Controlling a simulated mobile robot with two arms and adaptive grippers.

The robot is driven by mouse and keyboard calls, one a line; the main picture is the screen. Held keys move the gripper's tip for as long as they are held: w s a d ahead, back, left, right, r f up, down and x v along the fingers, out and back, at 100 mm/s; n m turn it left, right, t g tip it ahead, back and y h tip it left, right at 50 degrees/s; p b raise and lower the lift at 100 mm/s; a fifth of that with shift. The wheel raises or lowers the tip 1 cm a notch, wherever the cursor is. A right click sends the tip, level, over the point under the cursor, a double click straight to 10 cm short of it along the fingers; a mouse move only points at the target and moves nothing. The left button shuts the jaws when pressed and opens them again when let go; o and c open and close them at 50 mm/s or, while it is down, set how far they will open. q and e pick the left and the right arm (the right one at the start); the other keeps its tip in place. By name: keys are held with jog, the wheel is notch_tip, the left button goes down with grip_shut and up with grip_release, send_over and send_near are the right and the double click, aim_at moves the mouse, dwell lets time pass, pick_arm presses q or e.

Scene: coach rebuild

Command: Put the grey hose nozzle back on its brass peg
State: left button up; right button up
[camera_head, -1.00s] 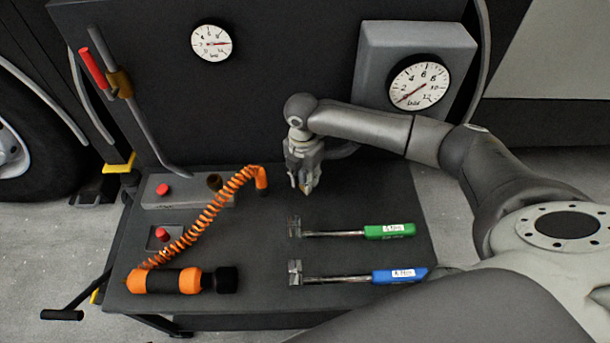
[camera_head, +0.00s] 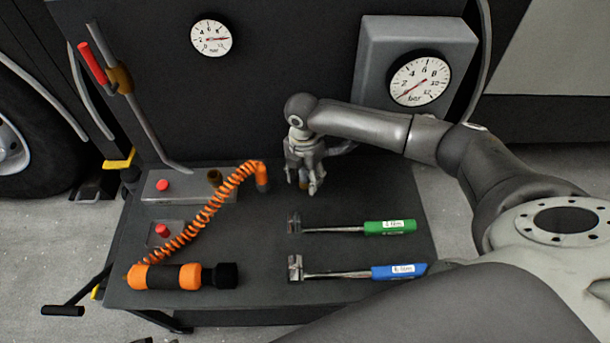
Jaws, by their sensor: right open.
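The grey piece is apart from this stub. My right gripper (camera_head: 308,188) is open, pointing down over the back of the table, to the right of the hose end. A small brass-coloured spot shows by its fingertips, too small to identify. My left gripper is not in view.
An orange and black cylinder (camera_head: 182,277) lies at the table's front left. Green-handled (camera_head: 390,227) and blue-handled (camera_head: 398,271) tools lie at right. A grey rod (camera_head: 146,122) with a red grip passes through a brass holder. The table (camera_head: 262,243) is bare in the middle.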

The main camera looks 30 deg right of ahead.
notch_tip(320, 180, up, 12)
jog(key=shift+w+a, duration=0.1)
jog(key=shift+w, duration=0.05)
dwell(0.5)
